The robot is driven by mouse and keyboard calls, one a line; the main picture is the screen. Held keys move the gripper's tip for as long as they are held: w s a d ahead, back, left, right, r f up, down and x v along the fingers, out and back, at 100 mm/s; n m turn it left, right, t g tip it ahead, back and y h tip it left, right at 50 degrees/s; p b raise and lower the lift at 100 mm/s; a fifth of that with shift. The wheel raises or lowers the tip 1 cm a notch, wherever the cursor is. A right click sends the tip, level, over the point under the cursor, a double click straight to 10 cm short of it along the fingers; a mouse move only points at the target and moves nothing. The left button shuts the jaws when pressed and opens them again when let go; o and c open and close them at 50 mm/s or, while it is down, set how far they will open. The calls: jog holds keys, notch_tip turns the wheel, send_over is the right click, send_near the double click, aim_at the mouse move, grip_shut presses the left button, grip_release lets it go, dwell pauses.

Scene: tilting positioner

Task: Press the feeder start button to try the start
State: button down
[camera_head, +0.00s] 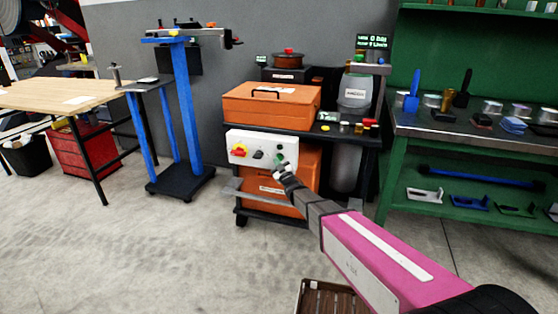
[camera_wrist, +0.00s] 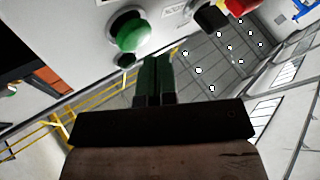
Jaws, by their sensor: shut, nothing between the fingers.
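The white control panel (camera_head: 248,138) is on the front of the cart. My gripper (camera_head: 279,163) reaches the right part of the panel. In the wrist view my gripper's two dark green fingers (camera_wrist: 155,62) are together and empty, with their tips just below and right of the green button. I cannot tell whether they touch the panel. No writing by the button is readable.
The panel also bears a red and yellow switch (camera_head: 239,150) and a black knob (camera_head: 258,155). An orange case (camera_head: 270,106) lies above it. A blue stand (camera_head: 183,110) is to the left and a green workbench (camera_head: 470,150) to the right. The floor in front is mostly clear.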

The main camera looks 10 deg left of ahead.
jog(key=s, duration=0.5)
jog(key=shift+a, duration=0.2)
jog(key=shift+d, duration=0.1)
dwell(0.6)
jog(key=s+d+f+m+g+h, duration=0.1)
jog(key=d+f+m+g+h, duration=0.3)
jog(key=d, duration=0.8)
jog(key=d+f+m+g+h, duration=0.1)
jog(key=d+f+m+h, duration=0.25)
jog(key=d+h, duration=0.65)
jog(key=s+d+f+m+g, duration=0.1)
jog(key=s+d+m+g, duration=0.4)
jog(key=s+d+g, duration=0.6)
jog(key=s+d, duration=1)
jog(key=d, duration=0.1)
jog(key=shift+s+f+m+g+y, duration=0.25)
jog(key=shift+f+m+g+y, duration=0.05)
jog(key=shift+m, duration=0.05)
